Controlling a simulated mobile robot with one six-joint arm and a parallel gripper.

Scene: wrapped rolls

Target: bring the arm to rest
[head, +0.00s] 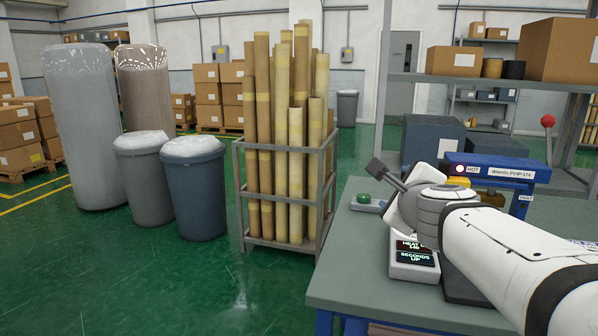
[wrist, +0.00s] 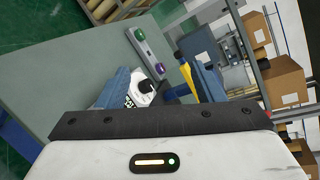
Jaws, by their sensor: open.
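My white arm (head: 510,245) reaches in from the right over the green-grey workbench (head: 345,275). My gripper (head: 386,173) is raised above the bench at its far left part, pointing up and left. In the wrist view, my gripper (wrist: 162,84) has its two blue fingers spread apart with nothing held between them. A small control box (head: 413,264) with a lit display stands on the bench, partly hidden by my arm. Its dial shows between the fingers in the wrist view (wrist: 143,87).
A blue machine (head: 490,166) with a red-knobbed lever (head: 547,120) stands behind my arm. A button box (head: 366,203) sits at the bench's left side. A metal rack of tall rolls (head: 297,130) and wrapped cylinders (head: 82,120) stand left. Open green floor lies in front.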

